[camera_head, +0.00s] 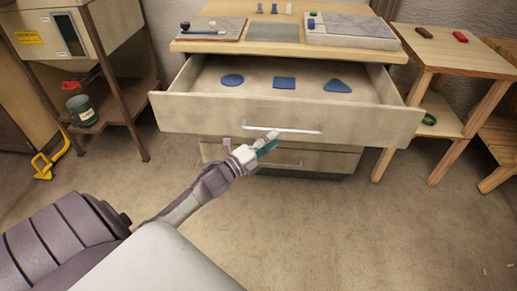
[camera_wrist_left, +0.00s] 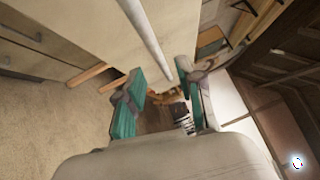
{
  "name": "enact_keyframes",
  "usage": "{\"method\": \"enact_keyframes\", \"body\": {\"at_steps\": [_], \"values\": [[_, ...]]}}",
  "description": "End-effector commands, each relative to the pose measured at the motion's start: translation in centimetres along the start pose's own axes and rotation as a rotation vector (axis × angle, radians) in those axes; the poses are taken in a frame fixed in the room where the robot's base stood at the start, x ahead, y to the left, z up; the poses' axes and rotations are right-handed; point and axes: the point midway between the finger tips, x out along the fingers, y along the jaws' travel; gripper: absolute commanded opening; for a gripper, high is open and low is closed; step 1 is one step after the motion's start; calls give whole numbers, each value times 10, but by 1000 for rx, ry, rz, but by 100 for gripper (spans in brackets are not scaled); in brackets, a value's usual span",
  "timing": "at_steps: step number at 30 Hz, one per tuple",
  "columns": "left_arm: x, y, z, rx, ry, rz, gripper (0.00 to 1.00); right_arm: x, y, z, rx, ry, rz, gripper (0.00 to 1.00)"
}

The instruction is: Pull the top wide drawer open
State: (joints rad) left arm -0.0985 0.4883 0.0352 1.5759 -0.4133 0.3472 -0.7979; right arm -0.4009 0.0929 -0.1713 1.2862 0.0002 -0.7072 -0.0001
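The top wide drawer (camera_head: 200,113) is pulled well out of the cabinet. Its inside shows a blue disc (camera_head: 232,80), a blue rectangle (camera_head: 284,83) and a blue triangle (camera_head: 337,86). A pale bar handle (camera_head: 295,130) runs across its front; the bar also shows in the left wrist view (camera_wrist_left: 146,33). My left gripper (camera_head: 247,146) is at the left end of the handle, just in front of the drawer. In the left wrist view its green-padded fingers (camera_wrist_left: 158,98) stand apart, with the bar reaching toward the space between them. Contact cannot be told. My right gripper is not in view.
A lower drawer (camera_head: 290,160) is shut beneath. The cabinet top (camera_head: 270,48) carries boards and small pieces. A wooden side table (camera_head: 455,52) stands right, and a metal stand with a dark green can (camera_head: 82,110) stands left. The floor in front is clear.

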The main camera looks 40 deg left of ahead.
Motion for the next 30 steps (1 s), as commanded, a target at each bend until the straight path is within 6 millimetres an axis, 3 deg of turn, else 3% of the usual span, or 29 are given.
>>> {"method": "enact_keyframes", "body": {"at_steps": [3, 10, 30], "values": [[-27, 2, -1, -1, 0, 4, 37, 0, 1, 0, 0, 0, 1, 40], [-56, 0, 0, 0, 0, 1, 37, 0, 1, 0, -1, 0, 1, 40], [-61, 1, 0, -4, -2, 2, 37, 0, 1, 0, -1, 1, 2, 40]]}}
